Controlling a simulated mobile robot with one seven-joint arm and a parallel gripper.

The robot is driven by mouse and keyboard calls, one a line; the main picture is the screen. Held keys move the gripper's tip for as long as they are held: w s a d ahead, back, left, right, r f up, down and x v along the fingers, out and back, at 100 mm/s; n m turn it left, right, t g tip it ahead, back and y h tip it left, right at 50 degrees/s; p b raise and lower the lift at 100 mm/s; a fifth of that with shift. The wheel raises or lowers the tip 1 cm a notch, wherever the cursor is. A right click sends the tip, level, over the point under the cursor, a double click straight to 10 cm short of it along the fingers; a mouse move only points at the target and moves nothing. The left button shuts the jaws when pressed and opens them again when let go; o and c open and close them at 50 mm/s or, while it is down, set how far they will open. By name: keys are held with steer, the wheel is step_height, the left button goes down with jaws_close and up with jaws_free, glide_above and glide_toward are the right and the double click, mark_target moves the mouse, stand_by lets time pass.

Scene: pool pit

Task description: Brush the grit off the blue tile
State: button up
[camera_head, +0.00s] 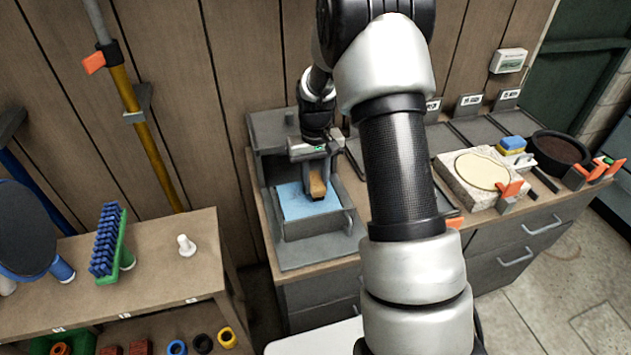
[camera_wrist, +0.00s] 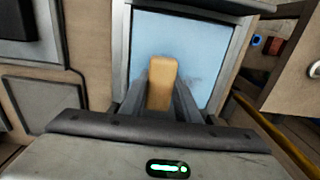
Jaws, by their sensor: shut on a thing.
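The blue tile (camera_head: 297,203) lies flat in a grey tray-like holder (camera_head: 318,223) on the workbench. It also shows in the wrist view (camera_wrist: 205,52), with a darker, smudged patch to the right of my fingers. My gripper (camera_head: 317,180) points down over the tile and is shut on a tan wooden block, likely the brush handle (camera_wrist: 163,80). In the head view the block (camera_head: 318,188) sits between the fingers above the tile. Its lower end and any bristles are hidden, so I cannot tell whether it touches the tile.
A green brush with blue bristles (camera_head: 106,243) and a small white peg (camera_head: 186,245) stand on the left bench. Grey walls surround the tile.

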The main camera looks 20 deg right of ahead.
steer(key=shift+r+p, duration=1.8)
steer(key=shift+r, duration=1.15)
steer(key=shift+r+p, duration=1.1)
steer(key=shift+r, duration=0.45)
